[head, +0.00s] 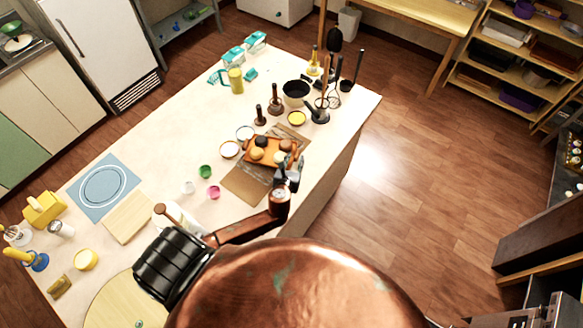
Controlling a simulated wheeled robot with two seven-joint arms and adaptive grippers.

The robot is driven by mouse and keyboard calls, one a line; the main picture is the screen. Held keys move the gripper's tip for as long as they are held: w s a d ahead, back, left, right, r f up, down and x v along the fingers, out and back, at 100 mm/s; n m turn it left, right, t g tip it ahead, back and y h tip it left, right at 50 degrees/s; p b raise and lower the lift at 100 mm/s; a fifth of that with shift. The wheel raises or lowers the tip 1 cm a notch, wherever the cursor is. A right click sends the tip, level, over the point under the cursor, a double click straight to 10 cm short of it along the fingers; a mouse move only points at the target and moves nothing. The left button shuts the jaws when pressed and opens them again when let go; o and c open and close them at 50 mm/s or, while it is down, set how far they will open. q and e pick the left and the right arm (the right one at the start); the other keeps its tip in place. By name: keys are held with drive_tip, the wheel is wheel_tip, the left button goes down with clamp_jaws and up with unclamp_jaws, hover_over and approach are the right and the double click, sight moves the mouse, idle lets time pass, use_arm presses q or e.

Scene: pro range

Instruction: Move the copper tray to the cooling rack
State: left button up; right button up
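The copper tray (250,157) lies near the middle of the long pale table, with several round buns in brown and pale tones on it. My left gripper (291,167) is at the tray's right end, close to or touching its edge. The fingers are small and dark here, so I cannot tell whether they are open or shut on the rim. A flat brown board or mat (245,187) lies in front of the tray, partly hidden by my arm. I cannot make out a cooling rack for certain. My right gripper is not in view.
Behind the tray stand a black pan (296,91), a utensil holder (319,113) and dark wooden grinders (276,102). Small pots, including a green one (205,171), sit to the left. A blue mat (104,187) lies farther left. Floor is clear right of the table.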

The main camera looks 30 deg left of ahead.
use_arm(q)
drive_tip(key=v, duration=0.8)
drive_tip(key=shift+s, duration=0.3)
drive_tip(key=shift+d, duration=0.1)
